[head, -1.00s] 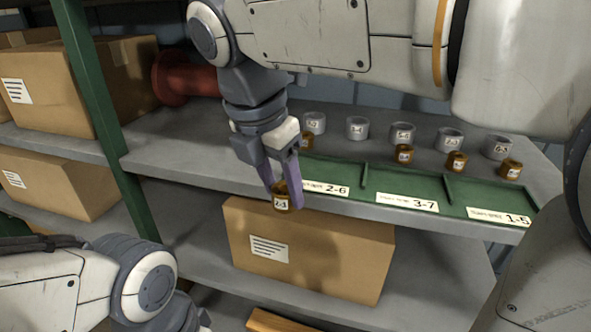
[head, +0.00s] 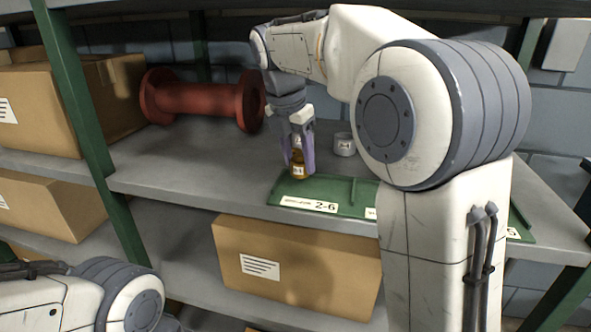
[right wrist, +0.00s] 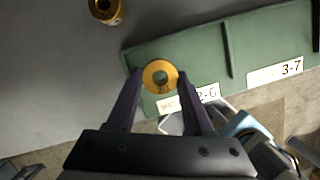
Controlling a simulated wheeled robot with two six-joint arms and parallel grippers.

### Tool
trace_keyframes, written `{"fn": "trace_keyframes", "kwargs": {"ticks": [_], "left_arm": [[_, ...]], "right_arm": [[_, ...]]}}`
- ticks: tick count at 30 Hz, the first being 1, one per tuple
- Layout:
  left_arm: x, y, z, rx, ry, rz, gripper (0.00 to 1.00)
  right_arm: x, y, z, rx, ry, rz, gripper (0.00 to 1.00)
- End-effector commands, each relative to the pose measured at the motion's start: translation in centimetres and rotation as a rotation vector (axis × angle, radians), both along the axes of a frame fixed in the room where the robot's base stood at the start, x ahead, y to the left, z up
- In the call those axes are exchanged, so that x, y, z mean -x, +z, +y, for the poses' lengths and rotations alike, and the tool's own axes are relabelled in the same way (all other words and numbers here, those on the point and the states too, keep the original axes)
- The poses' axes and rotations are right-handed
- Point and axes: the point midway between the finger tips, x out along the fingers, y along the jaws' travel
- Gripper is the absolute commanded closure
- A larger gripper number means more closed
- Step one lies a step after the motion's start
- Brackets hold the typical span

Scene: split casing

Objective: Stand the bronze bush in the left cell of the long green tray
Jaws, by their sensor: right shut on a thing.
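My right gripper (head: 300,163) is shut on the bronze bush (head: 299,172) and holds it upright at the left end of the long green tray (head: 335,189). In the right wrist view the bush (right wrist: 160,76), a ring with a central hole, sits between the fingertips (right wrist: 160,84). There it overlaps the left part of the left cell, marked 2-6 (right wrist: 195,52). I cannot tell whether its base touches the tray floor. My right arm hides most of the tray's middle and right in the head view. My left gripper is out of view.
Another bronze bush (right wrist: 105,10) stands on the shelf behind the tray. A grey ring (head: 344,145) stands to the right of my gripper. A red spool (head: 205,102) lies at the back left. A cardboard box (head: 300,265) sits on the shelf below.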

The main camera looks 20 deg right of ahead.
Motion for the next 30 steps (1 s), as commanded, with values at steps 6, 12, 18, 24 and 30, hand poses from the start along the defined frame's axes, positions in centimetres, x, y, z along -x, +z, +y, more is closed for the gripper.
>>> {"fn": "trace_keyframes", "kwargs": {"ticks": [6, 12, 18, 24, 30], "left_arm": [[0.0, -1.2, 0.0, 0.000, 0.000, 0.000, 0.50], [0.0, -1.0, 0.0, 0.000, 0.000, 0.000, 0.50], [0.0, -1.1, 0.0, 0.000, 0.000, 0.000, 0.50], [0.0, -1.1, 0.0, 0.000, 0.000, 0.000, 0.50], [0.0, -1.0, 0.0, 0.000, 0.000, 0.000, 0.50]], "right_arm": [[0.0, -2.5, 0.0, 0.001, 0.001, -0.003, 1.00], [0.0, -2.4, 0.1, 0.001, 0.001, -0.003, 1.00], [0.1, -2.8, 0.1, 0.000, 0.000, 0.000, 0.26], [0.1, -2.8, 0.0, 0.000, 0.000, 0.000, 0.19], [0.0, -2.4, 0.1, 0.000, -0.001, -0.002, 0.19]]}}
